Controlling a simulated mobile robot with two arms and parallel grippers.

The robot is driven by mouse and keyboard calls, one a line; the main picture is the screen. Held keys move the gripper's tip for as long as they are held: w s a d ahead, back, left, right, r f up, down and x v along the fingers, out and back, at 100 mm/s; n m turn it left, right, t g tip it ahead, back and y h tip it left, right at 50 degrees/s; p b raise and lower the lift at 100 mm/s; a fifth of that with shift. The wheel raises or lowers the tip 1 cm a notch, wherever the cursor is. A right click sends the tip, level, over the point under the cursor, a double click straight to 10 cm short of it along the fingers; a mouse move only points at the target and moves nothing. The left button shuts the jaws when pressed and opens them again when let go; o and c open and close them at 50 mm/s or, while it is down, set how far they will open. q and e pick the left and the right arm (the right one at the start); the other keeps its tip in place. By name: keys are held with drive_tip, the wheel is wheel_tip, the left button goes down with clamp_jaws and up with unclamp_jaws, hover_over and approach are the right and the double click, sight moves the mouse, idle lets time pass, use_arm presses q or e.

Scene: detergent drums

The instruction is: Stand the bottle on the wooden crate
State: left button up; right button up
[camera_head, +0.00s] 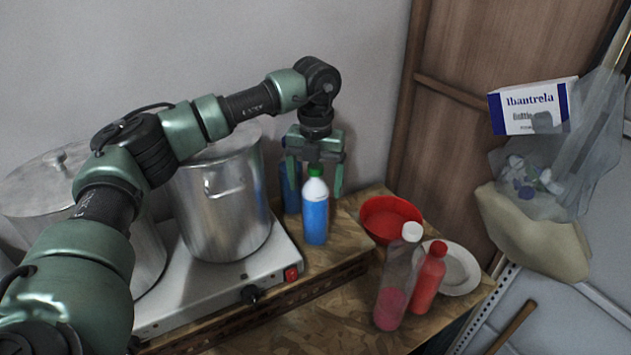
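A bottle with a green cap, white shoulder and blue body (316,215) stands upright on a raised wooden surface, which looks like the top of the wooden crate (338,257), right of the stove. My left gripper (314,185) points down at the bottle's upper part. Its two fingers are spread apart, one to each side of the bottle, and the bottle shows in front of the gripper body. I see no finger pressing on it. My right gripper is out of view.
A dark blue container (290,190) is close behind the left finger. A stove (213,292) with large metal pots (222,205) stands left. A red bowl (390,219), a clear bottle with pink contents (396,285), a red bottle (428,280) and a white plate (463,270) are right.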

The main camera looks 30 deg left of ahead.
sight(316, 166)
use_arm(q)
drive_tip(key=shift+r, duration=0.25)
wheel_tip(316, 166, up, 5)
drive_tip(key=b, duration=0.3)
wheel_tip(316, 166, up, 6)
drive_tip(key=shift+r+b, duration=0.1)
drive_tip(key=shift+b, duration=0.7)
drive_tip(key=shift+s+r, duration=0.1)
drive_tip(key=shift+r, duration=0.25)
drive_tip(key=shift+f, duration=0.1)
